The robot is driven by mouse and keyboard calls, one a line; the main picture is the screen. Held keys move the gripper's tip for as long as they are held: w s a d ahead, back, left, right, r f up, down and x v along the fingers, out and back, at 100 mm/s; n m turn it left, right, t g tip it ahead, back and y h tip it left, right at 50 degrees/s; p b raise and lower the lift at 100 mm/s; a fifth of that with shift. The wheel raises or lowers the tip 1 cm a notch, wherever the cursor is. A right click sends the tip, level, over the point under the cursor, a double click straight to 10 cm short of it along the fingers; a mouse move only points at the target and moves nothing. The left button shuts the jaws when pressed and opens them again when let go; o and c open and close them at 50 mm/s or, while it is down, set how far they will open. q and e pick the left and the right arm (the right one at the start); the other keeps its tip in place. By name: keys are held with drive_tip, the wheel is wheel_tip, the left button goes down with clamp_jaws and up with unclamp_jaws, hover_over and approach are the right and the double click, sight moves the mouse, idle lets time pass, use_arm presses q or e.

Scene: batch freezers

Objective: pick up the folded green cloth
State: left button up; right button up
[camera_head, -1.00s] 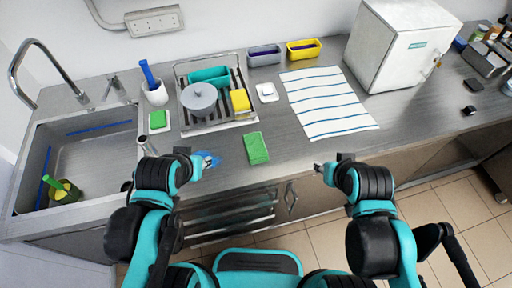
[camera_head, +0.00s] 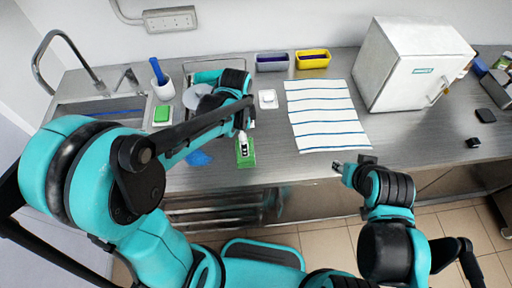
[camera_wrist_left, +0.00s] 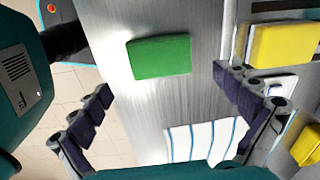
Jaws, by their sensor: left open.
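The folded green cloth (camera_head: 246,160) lies flat on the steel counter near its front edge. In the head view my left gripper (camera_head: 243,138) is over its far part and hides some of it. In the left wrist view the whole cloth (camera_wrist_left: 158,57) shows as a green rectangle. The left fingers (camera_wrist_left: 170,105) are spread wide and empty there, with the cloth beyond them, apart from both. My right gripper (camera_head: 340,167) is by the counter's front edge, right of the cloth; its jaw opening is too small to read.
A blue patch (camera_head: 198,158) lies left of the cloth. A striped towel (camera_head: 327,115) lies to the right. The dish rack with a yellow sponge (camera_wrist_left: 285,46) is behind, partly hidden by my left arm. A small green pad (camera_head: 162,114) sits near the sink.

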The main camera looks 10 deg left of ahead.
sight(250, 162)
use_arm(q)
drive_tip(key=shift+w+d+f+m, duration=0.25)
drive_tip(key=shift+d+m, duration=0.1)
drive_tip(key=shift+m, duration=0.05)
drive_tip(key=shift+f, duration=0.35)
wheel_tip(250, 162, down, 7)
drive_tip(key=b, duration=0.2)
drive_tip(key=shift+s+f+b, duration=0.1)
drive_tip(key=shift+f+b, duration=0.1)
drive_tip(key=shift+b, duration=0.1)
drive_tip(key=c, duration=0.8)
